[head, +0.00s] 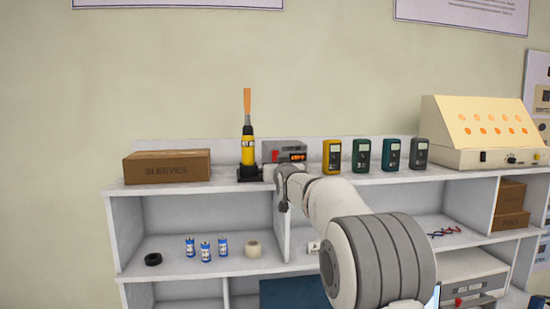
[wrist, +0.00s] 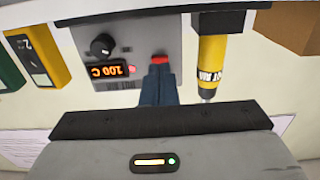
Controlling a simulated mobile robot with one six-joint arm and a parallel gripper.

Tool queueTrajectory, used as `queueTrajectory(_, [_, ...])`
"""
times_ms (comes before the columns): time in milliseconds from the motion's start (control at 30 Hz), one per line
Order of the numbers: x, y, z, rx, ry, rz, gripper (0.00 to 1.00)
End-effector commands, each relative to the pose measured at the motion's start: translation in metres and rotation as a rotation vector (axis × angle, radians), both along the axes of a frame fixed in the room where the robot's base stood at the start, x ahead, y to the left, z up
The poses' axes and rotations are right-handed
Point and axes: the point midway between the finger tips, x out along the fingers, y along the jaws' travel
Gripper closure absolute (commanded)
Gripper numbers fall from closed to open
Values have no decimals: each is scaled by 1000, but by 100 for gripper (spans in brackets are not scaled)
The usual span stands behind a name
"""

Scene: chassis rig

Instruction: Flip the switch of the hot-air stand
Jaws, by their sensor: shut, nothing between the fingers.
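The hot-air stand is a grey box (head: 285,151) on the shelf top, with a lit orange display; it also shows upside down in the wrist view (wrist: 135,35), reading 100 C beside a lit red lamp and a black knob. Its red switch (wrist: 160,59) is on the front panel. The yellow hot-air tool (head: 247,150) stands upright in a black holder left of the box, with an orange plume above it. My gripper (wrist: 160,82) is shut and empty, its fingertips right at the switch; I cannot tell whether they touch it. The arm hides part of the box front.
A brown SLEEVES box (head: 167,167) stands to the left. Blue cans (head: 206,251) and a tape roll (head: 253,249) sit on the lower shelf.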

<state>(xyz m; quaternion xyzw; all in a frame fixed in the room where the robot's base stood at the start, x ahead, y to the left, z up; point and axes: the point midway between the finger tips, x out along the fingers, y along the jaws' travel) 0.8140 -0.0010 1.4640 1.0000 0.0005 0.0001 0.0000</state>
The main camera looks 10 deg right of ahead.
Motion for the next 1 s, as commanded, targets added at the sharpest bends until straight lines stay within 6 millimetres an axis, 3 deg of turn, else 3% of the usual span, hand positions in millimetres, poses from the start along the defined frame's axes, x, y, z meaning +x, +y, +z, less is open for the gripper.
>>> queueTrajectory(1000, [21, 0, 1, 0, 0, 0, 100])
